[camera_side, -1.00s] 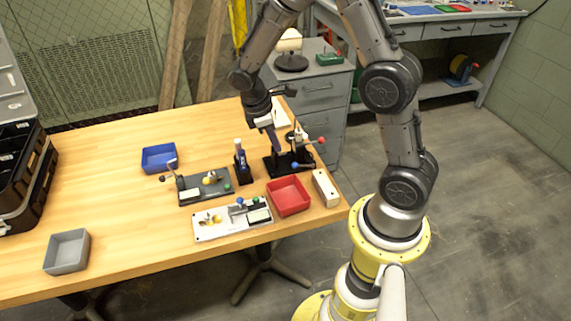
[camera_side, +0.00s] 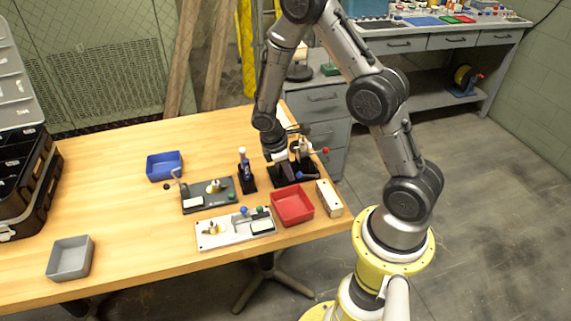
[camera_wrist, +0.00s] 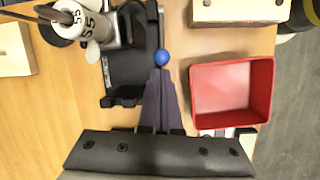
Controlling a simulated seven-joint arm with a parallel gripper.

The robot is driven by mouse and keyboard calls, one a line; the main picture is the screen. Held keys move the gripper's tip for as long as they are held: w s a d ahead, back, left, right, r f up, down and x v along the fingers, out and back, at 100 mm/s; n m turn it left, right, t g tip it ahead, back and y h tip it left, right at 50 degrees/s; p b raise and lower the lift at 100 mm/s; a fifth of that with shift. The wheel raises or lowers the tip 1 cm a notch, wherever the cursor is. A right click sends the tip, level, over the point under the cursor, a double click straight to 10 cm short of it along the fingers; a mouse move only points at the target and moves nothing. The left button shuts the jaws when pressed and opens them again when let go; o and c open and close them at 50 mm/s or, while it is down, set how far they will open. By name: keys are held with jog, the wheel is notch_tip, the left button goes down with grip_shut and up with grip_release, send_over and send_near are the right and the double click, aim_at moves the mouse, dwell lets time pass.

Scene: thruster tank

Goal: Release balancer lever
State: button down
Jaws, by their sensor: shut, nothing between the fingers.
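The balancer is a black stand (camera_side: 281,184) near the right end of the table, with a red-knobbed bar (camera_side: 325,150) sticking out to the right. A blue ball knob (camera_side: 299,175) sits low at its front. In the wrist view, the black base (camera_wrist: 130,72) and the blue knob (camera_wrist: 162,57) show at centre left. My gripper (camera_wrist: 160,72) is shut and empty, its fingertips just beside the blue knob; I cannot tell if they touch it. In the side view my gripper (camera_side: 287,168) is low over the stand and hides part of it.
A red tray (camera_side: 292,204) is close to the stand's front, beside a pale block (camera_side: 328,197). A small black holder (camera_side: 247,182), a dark fixture (camera_side: 208,196) and a white fixture (camera_side: 235,229) stand to the left. Blue (camera_side: 164,166) and grey (camera_side: 70,257) trays are farther left.

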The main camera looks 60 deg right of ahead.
jog(key=shift+d+f, duration=0.1)
jog(key=shift+f, duration=0.3)
jog(key=shift+s+d+r, duration=0.2)
jog(key=shift+s+r, duration=0.05)
jog(key=shift+r, duration=0.4)
jog(key=shift+s+d+r, duration=0.25)
jog(key=shift+s+r, duration=0.05)
jog(key=shift+r, duration=0.2)
jog(key=shift+s+d+r+t+y, duration=0.3)
jog(key=shift+r+t+y, duration=0.2)
jog(key=shift+t, duration=0.1)
jog(key=shift+s+d+r, duration=0.95)
jog(key=shift+d+r, duration=0.05)
jog(key=shift+r, duration=0.15)
jog(key=shift+r, duration=0.65)
